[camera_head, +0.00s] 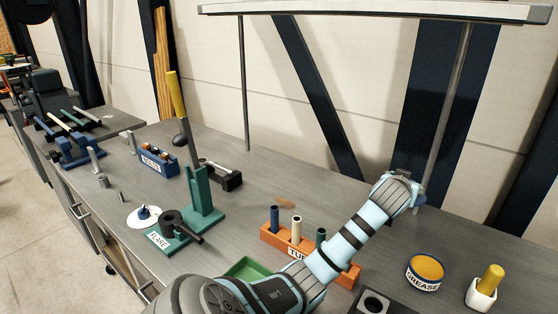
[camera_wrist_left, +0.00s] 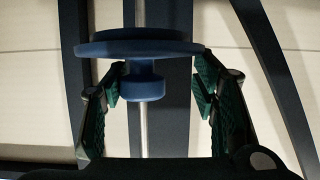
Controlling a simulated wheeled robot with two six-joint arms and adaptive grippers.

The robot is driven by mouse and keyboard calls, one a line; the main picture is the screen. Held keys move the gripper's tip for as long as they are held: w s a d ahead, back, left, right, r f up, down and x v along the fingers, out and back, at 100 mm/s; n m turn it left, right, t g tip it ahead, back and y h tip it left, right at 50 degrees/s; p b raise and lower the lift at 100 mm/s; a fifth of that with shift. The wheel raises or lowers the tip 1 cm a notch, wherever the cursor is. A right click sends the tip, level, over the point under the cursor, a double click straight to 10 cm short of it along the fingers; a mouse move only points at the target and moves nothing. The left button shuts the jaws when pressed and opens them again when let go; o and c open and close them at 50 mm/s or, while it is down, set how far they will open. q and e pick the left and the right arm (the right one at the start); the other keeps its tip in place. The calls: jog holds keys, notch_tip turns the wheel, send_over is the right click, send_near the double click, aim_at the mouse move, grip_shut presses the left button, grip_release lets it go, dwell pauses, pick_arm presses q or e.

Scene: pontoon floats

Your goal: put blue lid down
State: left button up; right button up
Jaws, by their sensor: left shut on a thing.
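The blue lid (camera_wrist_left: 138,48) shows in the left wrist view as a wide round disc with a short round knob (camera_wrist_left: 142,86). My left gripper (camera_wrist_left: 158,85) has its green-padded fingers at the knob, shut on the lid. The left finger meets the knob's edge; a gap shows beside the right finger from this angle. In the head view my left arm reaches to the far right of the bench, and its wrist mostly hides the gripper and lid. An open blue tin labelled GREASE (camera_head: 424,271), with orange-yellow contents, stands to the right of the arm. My right gripper is out of view.
A yellow-handled piece in a white cup (camera_head: 482,294) stands right of the tin. An orange rack (camera_head: 272,238) with several tubes, a green tray (camera_head: 247,269) and a dark block (camera_head: 372,302) are near my arm. Bare bench lies behind the tin.

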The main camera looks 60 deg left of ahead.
pick_arm(q)
jog(key=s+a+r+n+g+y, duration=0.2)
jog(key=s+a+n+g+y, duration=0.25)
jog(key=a+n, duration=0.2)
jog(key=shift+m+y, duration=0.35)
jog(key=f+b, duration=0.2)
jog(key=f, duration=1.8)
jog(key=shift+a+f+b, duration=0.2)
jog(key=shift+b, duration=0.2)
jog(key=o, duration=0.7)
jog(key=shift+f, duration=0.15)
jog(key=o, duration=0.5)
jog(key=shift+c, duration=0.2)
